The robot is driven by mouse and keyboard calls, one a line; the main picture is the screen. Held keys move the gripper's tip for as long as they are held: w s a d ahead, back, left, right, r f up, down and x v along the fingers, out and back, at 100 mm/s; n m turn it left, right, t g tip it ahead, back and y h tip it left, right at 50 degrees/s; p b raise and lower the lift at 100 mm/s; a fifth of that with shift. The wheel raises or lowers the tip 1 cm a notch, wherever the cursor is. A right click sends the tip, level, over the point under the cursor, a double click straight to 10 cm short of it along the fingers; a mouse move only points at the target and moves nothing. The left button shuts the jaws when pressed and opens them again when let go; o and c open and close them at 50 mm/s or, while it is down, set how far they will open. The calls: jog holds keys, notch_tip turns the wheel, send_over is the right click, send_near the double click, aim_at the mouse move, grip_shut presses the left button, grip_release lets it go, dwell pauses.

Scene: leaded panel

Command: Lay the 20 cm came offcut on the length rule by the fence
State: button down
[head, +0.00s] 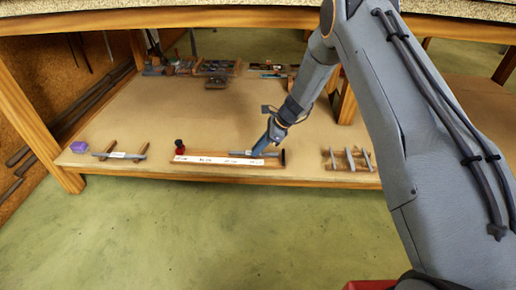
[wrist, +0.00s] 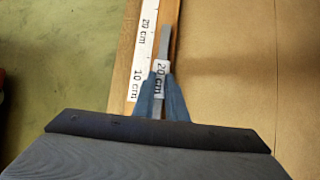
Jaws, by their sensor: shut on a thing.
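The 20 cm came offcut (wrist: 164,45) is a thin grey strip with a white "20 cm" tag (wrist: 161,80). My gripper (wrist: 160,95) is shut on it near the tag. It also shows in the head view (head: 238,153), with my gripper (head: 258,152) at its right part. The length rule (head: 205,160) is a wooden board with a white marked strip (wrist: 146,45). The came runs about parallel to the strip, over the bare wood beside it. I cannot tell whether it touches the board. A dark upright piece (head: 283,157) stands at the rule's right end.
A red and black knob (head: 180,147) is at the rule's left end. A rack with grey strips (head: 348,160) is to the right. Another rack (head: 120,155) and a purple block (head: 78,147) are to the left. Dark trays (head: 215,68) stand behind; the shelf's middle is clear.

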jog(key=shift+f, duration=0.25)
dwell(0.3)
jog(key=c, duration=1.7)
grip_release()
jog(key=shift+r, duration=0.1)
